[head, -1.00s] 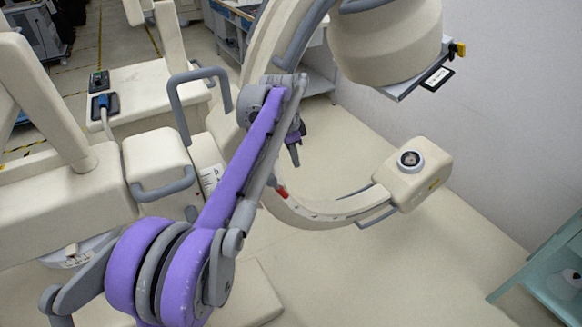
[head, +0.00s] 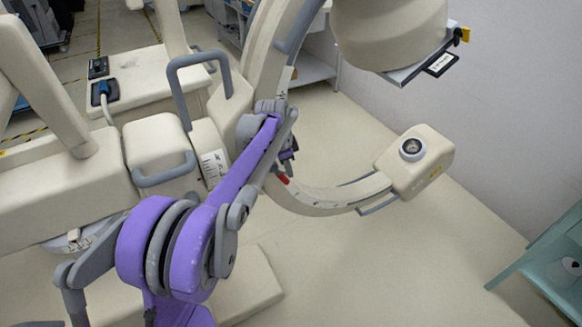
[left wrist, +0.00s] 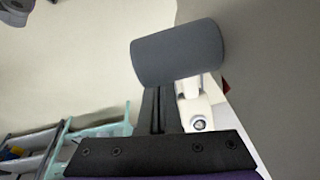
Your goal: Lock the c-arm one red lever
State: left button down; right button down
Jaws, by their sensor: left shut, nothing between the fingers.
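The white c-arm (head: 325,203) curves behind my left arm, down to its boxy lower end (head: 415,160). A small red lever tip (head: 282,179) shows on the c-arm just below my left gripper (head: 287,157). The rest of the lever is hidden behind my arm. In the left wrist view my left gripper's dark fingers (left wrist: 160,108) are together and empty. A dark grey cylinder (left wrist: 178,52) stands just beyond their tips; whether they touch it I cannot tell. My right gripper is in neither view.
The c-arm's large upper head (head: 388,35) hangs at the upper right. A grey loop handle (head: 173,95) and the white cart body (head: 155,150) stand to the left. A teal cart (head: 545,265) is at the right edge. The floor between is clear.

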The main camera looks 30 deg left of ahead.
aim_at(277, 176)
pick_arm(q)
jog(key=shift+s+f+g+y, duration=0.2)
jog(key=shift+f+g+y, duration=0.15)
jog(key=shift+g, duration=0.25)
dwell(0.3)
jog(key=g, duration=0.1)
jog(key=f+g+y, duration=0.1)
jog(key=shift+s+a+g+y+b, duration=0.25)
jog(key=shift+s+a+g+b, duration=0.05)
jog(key=shift+s+a+b, duration=0.1)
jog(key=shift+s+a+f, duration=0.3)
jog(key=shift+s+f, duration=0.05)
jog(key=shift+s, duration=0.3)
jog(key=shift+s+a+f+g+y+b, duration=0.2)
jog(key=shift+s+g+y+b, duration=0.15)
jog(key=shift+g, duration=0.25)
jog(key=shift+s+a, duration=0.25)
jog(key=shift+s, duration=0.05)
jog(key=shift+s+a, duration=0.1)
dwell(0.4)
